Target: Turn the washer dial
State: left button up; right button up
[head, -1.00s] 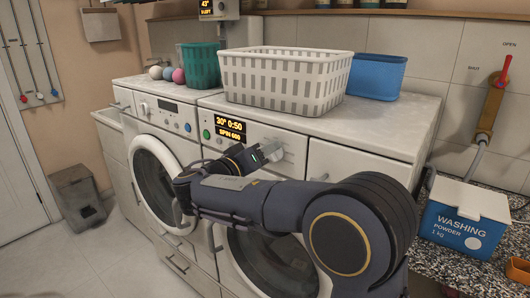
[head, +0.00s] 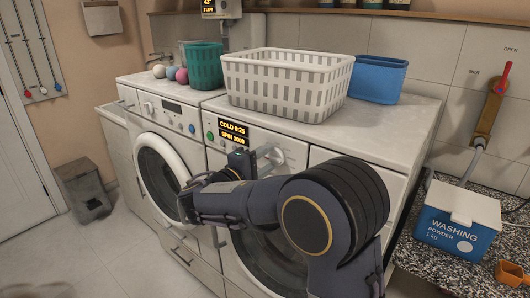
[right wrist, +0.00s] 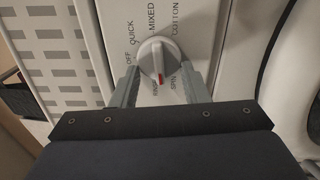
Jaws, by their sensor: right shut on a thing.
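The washer dial (right wrist: 158,58) is a round white knob with a red mark, on a white panel with printed words. In the head view my right gripper (head: 268,157) is at the front panel of the right washer (head: 300,155) and hides the dial. The washer's display (head: 233,133) is lit and appears to read COLD 0:25, SPIN 1000. My left gripper is not in view.
A second washer (head: 158,118) stands to the left. A white basket (head: 287,82), a teal basket (head: 203,66) and a blue bin (head: 378,78) stand on top. A washing powder box (head: 456,222) sits on the speckled counter at right.

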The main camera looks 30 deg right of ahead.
jog(key=n+p, duration=0.3)
jog(key=shift+f+n, duration=0.1)
jog(key=shift+n, duration=0.3)
jog(key=shift+f+n+p, duration=0.15)
jog(key=shift+n+p, duration=0.35)
jog(key=shift+n, duration=0.3)
jog(key=shift+s, duration=0.1)
jog(key=o, duration=1)
jog(key=shift+c, duration=0.2)
jog(key=v, duration=0.7)
jog(key=shift+s+a+b, duration=0.15)
jog(key=shift+a+b, duration=0.2)
jog(key=shift+b, duration=0.05)
